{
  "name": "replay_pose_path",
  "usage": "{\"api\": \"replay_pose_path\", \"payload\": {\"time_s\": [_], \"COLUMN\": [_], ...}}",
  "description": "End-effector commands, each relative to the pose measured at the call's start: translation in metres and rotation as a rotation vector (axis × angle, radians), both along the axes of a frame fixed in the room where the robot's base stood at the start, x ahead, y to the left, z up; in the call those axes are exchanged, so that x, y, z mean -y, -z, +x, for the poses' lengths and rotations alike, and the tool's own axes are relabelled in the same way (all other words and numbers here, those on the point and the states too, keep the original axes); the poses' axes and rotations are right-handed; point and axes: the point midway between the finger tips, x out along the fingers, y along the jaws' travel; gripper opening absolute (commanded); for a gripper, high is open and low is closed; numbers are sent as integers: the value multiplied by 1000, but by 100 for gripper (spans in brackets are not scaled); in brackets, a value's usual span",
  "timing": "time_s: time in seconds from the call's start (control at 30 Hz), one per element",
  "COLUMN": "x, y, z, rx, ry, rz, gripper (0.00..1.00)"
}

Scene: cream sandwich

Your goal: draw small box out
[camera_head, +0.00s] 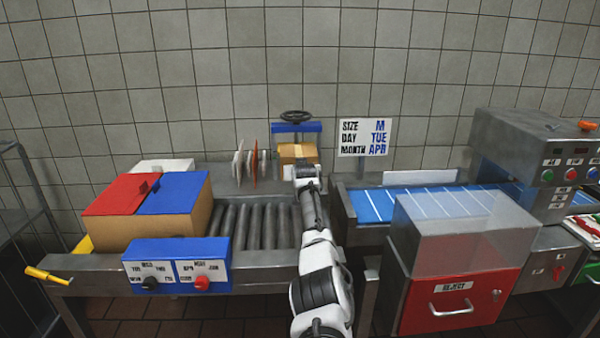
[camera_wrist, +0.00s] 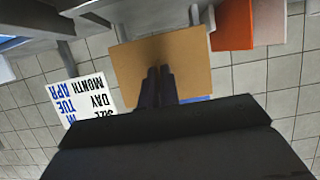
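The small box (camera_head: 297,153) is brown cardboard. It sits at the back of the roller table, under a blue frame (camera_head: 297,127) with a dark handwheel. In the wrist view the box (camera_wrist: 190,75) shows as a flat tan face filling the upper middle. My gripper (camera_head: 307,168) is right in front of the box in the head view and hides its lower part. In the wrist view its two dark fingers (camera_wrist: 159,75) lie close together with their tips over the tan face. Nothing shows between them, and I cannot tell whether they touch the box.
A large box (camera_head: 170,218) with red and blue lids stands at the left. Upright thin panels (camera_head: 253,163) stand left of the small box. Rollers (camera_head: 255,226) lie bare in front. A sign (camera_head: 363,138) and a blue conveyor (camera_head: 372,205) are at the right.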

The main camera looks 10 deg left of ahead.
Motion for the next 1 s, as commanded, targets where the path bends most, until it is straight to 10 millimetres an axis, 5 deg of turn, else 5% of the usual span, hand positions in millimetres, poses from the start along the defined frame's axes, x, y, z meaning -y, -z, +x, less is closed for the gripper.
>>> {"api": "replay_pose_path", "payload": {"time_s": [0.07, 0.3, 1.0], "x": [0, 0, 4], "y": [-2, -1, -7], "z": [0, 0, -19], "rx": [3, 2, 1], "ry": [0, 0, -3], "rz": [0, 0, -1], "gripper": [0, 29, 29]}}
